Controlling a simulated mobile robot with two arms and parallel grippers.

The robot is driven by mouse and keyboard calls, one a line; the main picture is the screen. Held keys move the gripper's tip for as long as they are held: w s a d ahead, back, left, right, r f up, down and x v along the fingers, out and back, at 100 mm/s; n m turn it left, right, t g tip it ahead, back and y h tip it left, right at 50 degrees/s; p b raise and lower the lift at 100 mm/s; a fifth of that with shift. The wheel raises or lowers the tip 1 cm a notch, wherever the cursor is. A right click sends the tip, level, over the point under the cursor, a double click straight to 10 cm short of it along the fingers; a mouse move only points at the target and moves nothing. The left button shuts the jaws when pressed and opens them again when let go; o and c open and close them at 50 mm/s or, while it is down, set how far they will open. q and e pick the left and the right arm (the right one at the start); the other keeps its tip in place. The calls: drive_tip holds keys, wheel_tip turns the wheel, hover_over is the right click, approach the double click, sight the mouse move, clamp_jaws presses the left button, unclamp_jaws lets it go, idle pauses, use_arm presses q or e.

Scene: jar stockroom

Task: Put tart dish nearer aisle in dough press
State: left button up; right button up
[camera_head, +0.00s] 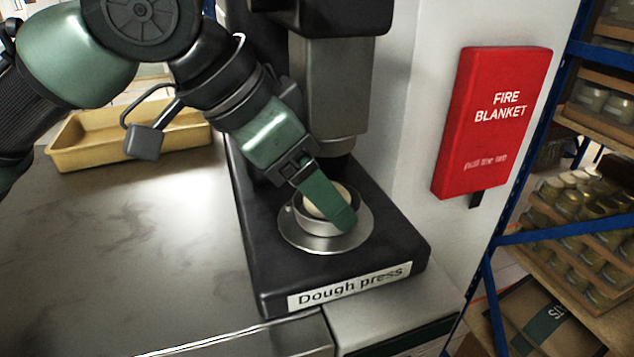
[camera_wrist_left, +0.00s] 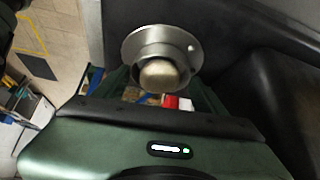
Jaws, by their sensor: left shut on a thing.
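The tart dish (camera_head: 325,220) is a small round metal cup with pale dough inside. It is at the round metal plate (camera_head: 348,241) of the dough press (camera_head: 265,272); I cannot tell whether it rests on the plate or is just above it. My left gripper (camera_head: 338,200) comes down from the upper left and is shut on the dish, one green finger hiding part of its rim. In the left wrist view the pale dough (camera_wrist_left: 160,76) shows between the green fingers, with a metal disc (camera_wrist_left: 137,45) behind it. My right gripper is not in view.
The grey press head (camera_head: 325,85) hangs just behind and above the dish. A yellow tray (camera_head: 75,158) stands at the back left of the counter (camera_head: 130,255), whose middle is clear. A red fire blanket box (camera_head: 492,125) is on the wall, and jar shelves (camera_head: 580,235) stand at right.

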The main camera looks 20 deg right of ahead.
use_arm(q)
drive_tip(key=o, duration=1)
drive_tip(key=shift+f, duration=0.15)
drive_tip(key=o, duration=0.4)
drive_tip(key=shift+d, duration=0.2)
drive_tip(key=shift+a+r, duration=0.25)
drive_tip(key=shift+r, duration=0.05)
drive_tip(key=shift+b+v, duration=1.9)
drive_tip(key=shift+v, duration=3.95)
drive_tip(key=shift+d, duration=0.15)
